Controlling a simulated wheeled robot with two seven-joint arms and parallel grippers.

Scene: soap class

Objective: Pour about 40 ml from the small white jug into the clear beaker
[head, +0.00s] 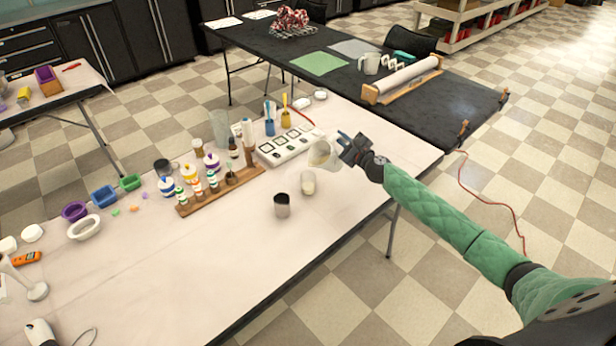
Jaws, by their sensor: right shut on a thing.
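The small white jug (321,155) is in the grip of my right gripper (341,151), which is shut on it. The jug is held above the table and looks tilted toward the beaker. The clear beaker (308,183) stands upright on the table, just below and slightly left of the jug. A pale cream-coloured content shows in its lower part. Whether a stream runs between jug and beaker is too small to tell. My left gripper is not in view.
A dark metal cup (282,206) stands left of the beaker. A white multi-plate device (289,146) lies behind the jug. A wooden rack (222,192) with small bottles stands to the left. The table's (225,265) front middle is clear.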

